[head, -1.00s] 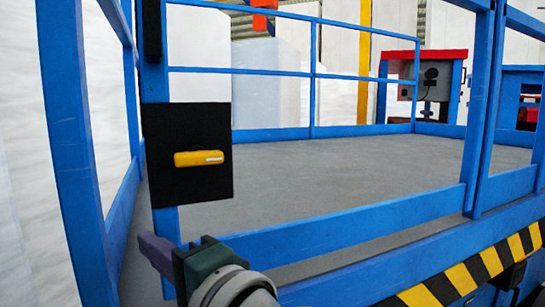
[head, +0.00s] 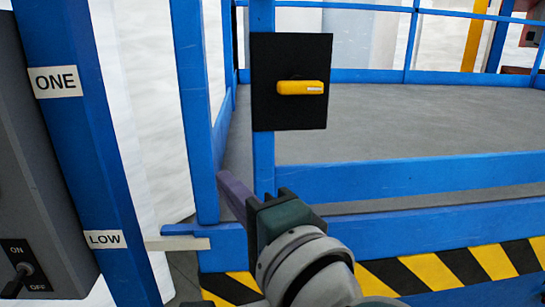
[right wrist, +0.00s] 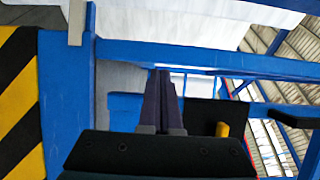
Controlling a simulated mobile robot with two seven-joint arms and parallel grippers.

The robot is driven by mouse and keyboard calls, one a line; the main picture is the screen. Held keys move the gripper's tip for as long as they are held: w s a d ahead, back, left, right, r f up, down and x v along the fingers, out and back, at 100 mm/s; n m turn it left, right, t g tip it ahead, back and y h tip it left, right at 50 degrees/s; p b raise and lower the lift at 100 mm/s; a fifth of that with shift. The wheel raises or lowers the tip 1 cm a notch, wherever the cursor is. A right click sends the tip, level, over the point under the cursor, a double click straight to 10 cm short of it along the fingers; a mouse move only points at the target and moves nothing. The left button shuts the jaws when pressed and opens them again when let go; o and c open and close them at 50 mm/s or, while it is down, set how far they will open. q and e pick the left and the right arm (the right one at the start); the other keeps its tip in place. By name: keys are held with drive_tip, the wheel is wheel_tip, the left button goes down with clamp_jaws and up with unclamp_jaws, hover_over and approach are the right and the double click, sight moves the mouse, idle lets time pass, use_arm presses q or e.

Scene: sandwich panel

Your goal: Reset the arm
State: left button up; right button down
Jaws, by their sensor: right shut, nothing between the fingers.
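My right gripper (head: 236,192) is in the lower middle of the head view, its dark purple fingers pointing up and to the left. The fingers lie together and hold nothing. The gripper also shows in the right wrist view (right wrist: 163,100), with both fingers side by side. It is in front of the blue railing and below a black panel (head: 290,50) with a yellow handle (head: 301,88). The yellow handle also shows in the right wrist view (right wrist: 222,130), right of the fingers. My left gripper is not in view.
A blue post (head: 95,130) with ONE and LOW labels stands at the left, beside a grey box with an ON/OFF switch (head: 24,268). A yellow-black striped edge (head: 430,272) runs along the platform (head: 420,125). A pale bar (head: 178,244) sticks out near the post.

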drive_tip(key=s+a+f+n+g+y+p, duration=0.1)
drive_tip(key=s+f+n+g+p, duration=0.2)
drive_tip(key=s+n, duration=0.5)
drive_tip(key=s+d+f+n+g+h+p, duration=0.1)
drive_tip(key=s+d+n+g+h, duration=0.25)
drive_tip(key=s+d, duration=0.6)
drive_tip(key=s+d+f+n+g+h+p, duration=0.1)
drive_tip(key=s+d+n+g+h+p, duration=0.15)
drive_tip(key=s+d+g+h, duration=0.65)
use_arm(q)
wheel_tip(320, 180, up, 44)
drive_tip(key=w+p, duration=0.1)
drive_tip(key=p, duration=3.6)
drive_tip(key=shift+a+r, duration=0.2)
use_arm(e)
drive_tip(key=d+r+t+y, duration=0.1)
drive_tip(key=d+r, duration=0.1)
drive_tip(key=r, duration=1.7)
drive_tip(key=w+d+r+t+y, duration=0.1)
drive_tip(key=r+t+y, duration=0.1)
drive_tip(key=r, duration=1.6)
drive_tip(key=shift+w+d+r, duration=0.3)
drive_tip(key=shift+d+r, duration=0.05)
drive_tip(key=shift+r, duration=0.05)
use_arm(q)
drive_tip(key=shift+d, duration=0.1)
